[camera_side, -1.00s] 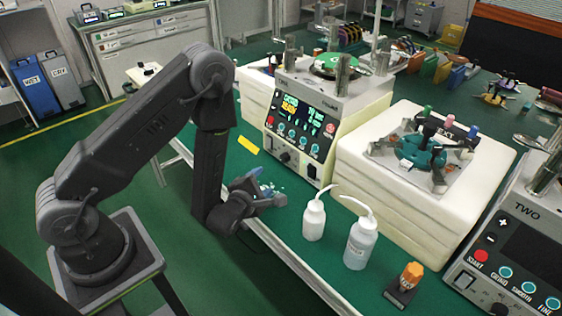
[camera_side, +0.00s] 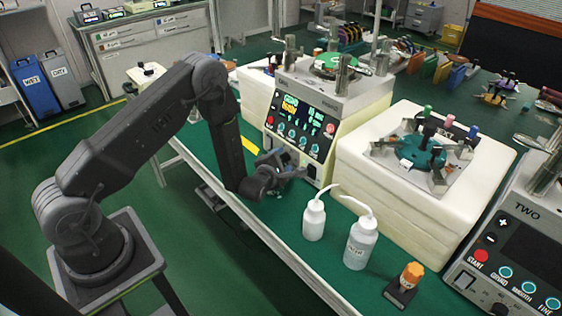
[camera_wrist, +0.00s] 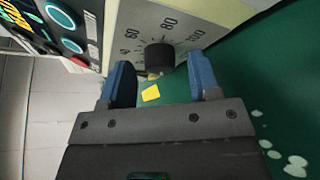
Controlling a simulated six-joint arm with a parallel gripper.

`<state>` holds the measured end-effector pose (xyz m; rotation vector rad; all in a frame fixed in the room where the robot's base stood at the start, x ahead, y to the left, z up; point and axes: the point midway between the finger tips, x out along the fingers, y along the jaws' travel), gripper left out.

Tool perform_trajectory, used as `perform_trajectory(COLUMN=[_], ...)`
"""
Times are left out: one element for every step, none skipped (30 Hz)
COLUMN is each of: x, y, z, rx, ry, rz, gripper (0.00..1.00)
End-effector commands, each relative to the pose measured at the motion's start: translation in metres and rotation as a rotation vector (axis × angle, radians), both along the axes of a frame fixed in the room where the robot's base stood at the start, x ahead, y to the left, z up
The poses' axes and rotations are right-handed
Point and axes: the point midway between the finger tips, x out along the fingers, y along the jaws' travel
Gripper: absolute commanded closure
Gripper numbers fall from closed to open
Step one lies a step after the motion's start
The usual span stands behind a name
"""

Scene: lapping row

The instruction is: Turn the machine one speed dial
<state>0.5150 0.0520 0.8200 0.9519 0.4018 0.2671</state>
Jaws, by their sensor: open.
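Machine one (camera_side: 322,118) is a cream unit with a lit panel of colored buttons, standing at the back of the green bench in the side view. Its speed dial (camera_wrist: 160,57) is a black knob on a grey plate with a printed scale, 60, 80 and 100 being readable. In the side view my gripper hides the dial at the panel's lower part. My gripper (camera_wrist: 162,80) is open, with blue fingertips, one on each side of the dial in the picture. The fingertips look short of the knob; I cannot tell the exact gap. Nothing is between them.
Two white bottles (camera_side: 314,220) (camera_side: 360,243) stand on the bench right of my gripper. An orange-topped item (camera_side: 411,275) is near the front edge. Machine two (camera_side: 520,240) is at far right. A yellow patch (camera_wrist: 150,93) lies on the green surface.

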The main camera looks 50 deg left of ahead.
Motion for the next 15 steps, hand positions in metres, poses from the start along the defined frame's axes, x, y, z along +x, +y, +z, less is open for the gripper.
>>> perform_trajectory(x=[0.0004,0.0005,0.0004,0.0004,0.0003,0.0003,0.0003,0.0002,0.0002,0.0002,0.0001,0.0001,0.0001,0.0001,0.0001], y=[0.0003,0.0003,0.0003,0.0003,0.0002,0.0002,0.0002,0.0002,0.0002,0.0002,0.0002,0.0002,0.0002,0.0002,0.0002], z=[-0.0002,-0.0002,-0.0002,-0.0002,-0.0001,-0.0001,-0.0001,-0.0001,-0.0001,-0.0001,-0.0001,-0.0001,-0.0001,0.0,0.0], rx=[0.0,0.0,0.0,0.0,0.0,0.0,0.0,0.0,0.0,0.0,0.0,0.0,0.0,0.0,0.0], ry=[0.0,0.0,0.0,0.0,0.0,0.0,0.0,0.0,0.0,0.0,0.0,0.0,0.0,0.0,0.0], rz=[0.0,0.0,0.0,0.0,0.0,0.0,0.0,0.0,0.0,0.0,0.0,0.0,0.0,0.0,0.0], gripper=[0.44,0.44,0.44,0.44,0.44,0.44,0.45,0.48,0.52,0.55,0.58,0.62,0.65,0.67,0.71])
